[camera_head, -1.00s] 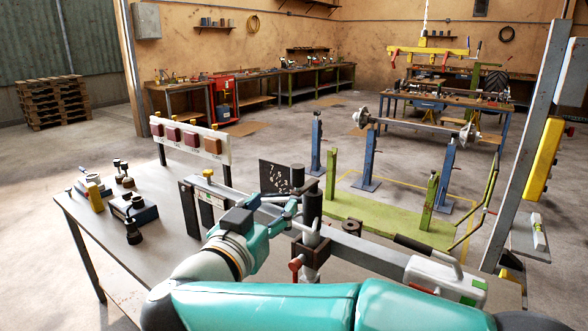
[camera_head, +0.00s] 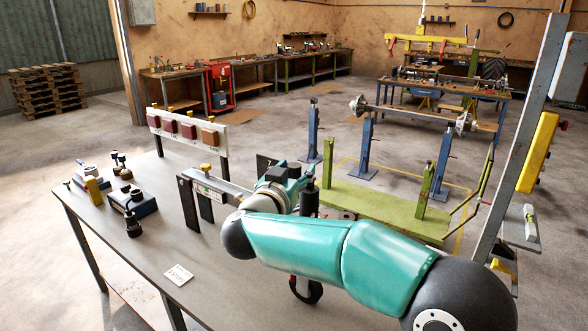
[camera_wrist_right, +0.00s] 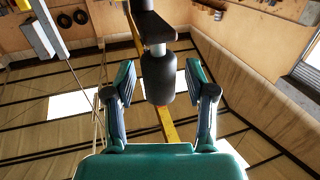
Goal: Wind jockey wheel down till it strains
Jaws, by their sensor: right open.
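The jockey wheel's dark upright crank grip (camera_head: 309,200) shows beside my right gripper in the head view. In the right wrist view the black grip (camera_wrist_right: 158,80) hangs from a dark crank arm (camera_wrist_right: 155,30). My right gripper (camera_head: 292,188) is open, with its two fingers (camera_wrist_right: 158,85) on either side of the grip and a visible gap on each side. My teal forearm hides most of the jockey wheel's stem and clamp. The grey drawbar (camera_head: 222,188) shows left of the gripper. My left gripper is not in view.
The grey bench (camera_head: 130,265) carries small dark fittings (camera_head: 135,207) and a paper note (camera_head: 178,274). A board with red-brown blocks (camera_head: 188,131) stands behind. A green frame (camera_head: 385,205) and blue stands (camera_head: 367,150) are beyond. The bench's front left is mostly clear.

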